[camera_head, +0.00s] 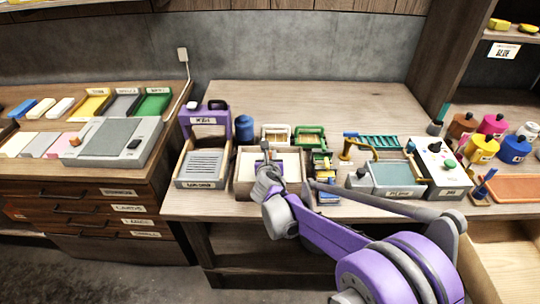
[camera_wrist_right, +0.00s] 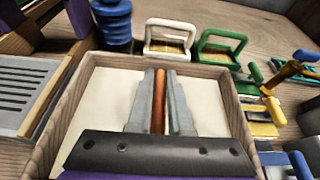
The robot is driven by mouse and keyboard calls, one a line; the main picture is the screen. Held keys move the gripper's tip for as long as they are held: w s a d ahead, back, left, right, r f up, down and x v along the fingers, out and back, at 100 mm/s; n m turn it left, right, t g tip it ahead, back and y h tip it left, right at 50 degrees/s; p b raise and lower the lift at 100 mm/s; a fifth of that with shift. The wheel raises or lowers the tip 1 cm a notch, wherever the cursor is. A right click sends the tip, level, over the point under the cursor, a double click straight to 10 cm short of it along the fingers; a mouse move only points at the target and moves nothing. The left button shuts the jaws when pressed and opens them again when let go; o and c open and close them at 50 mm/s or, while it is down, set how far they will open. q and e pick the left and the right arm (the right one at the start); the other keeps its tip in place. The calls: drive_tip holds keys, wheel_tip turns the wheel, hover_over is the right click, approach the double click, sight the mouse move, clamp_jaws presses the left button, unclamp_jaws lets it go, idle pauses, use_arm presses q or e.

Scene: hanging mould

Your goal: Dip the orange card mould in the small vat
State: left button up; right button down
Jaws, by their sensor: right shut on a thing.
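In the right wrist view my right gripper (camera_wrist_right: 158,98) is shut on an orange-brown strip (camera_wrist_right: 159,100), which I take for part of the orange card mould. The rest of the mould is hidden by the fingers and gripper body, so I cannot tell how deep it sits. My left gripper is not in view.
A white-framed mould (camera_head: 276,132) and a green-framed mould (camera_head: 310,134) stand behind the vat. A blue container (camera_head: 244,128) and a slatted wooden box (camera_head: 203,168) are on its left. The table's back is clear.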

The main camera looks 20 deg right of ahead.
idle(0.5)
drive_tip(key=shift+r+p, duration=2.4)
drive_tip(key=shift+r, duration=1.8)
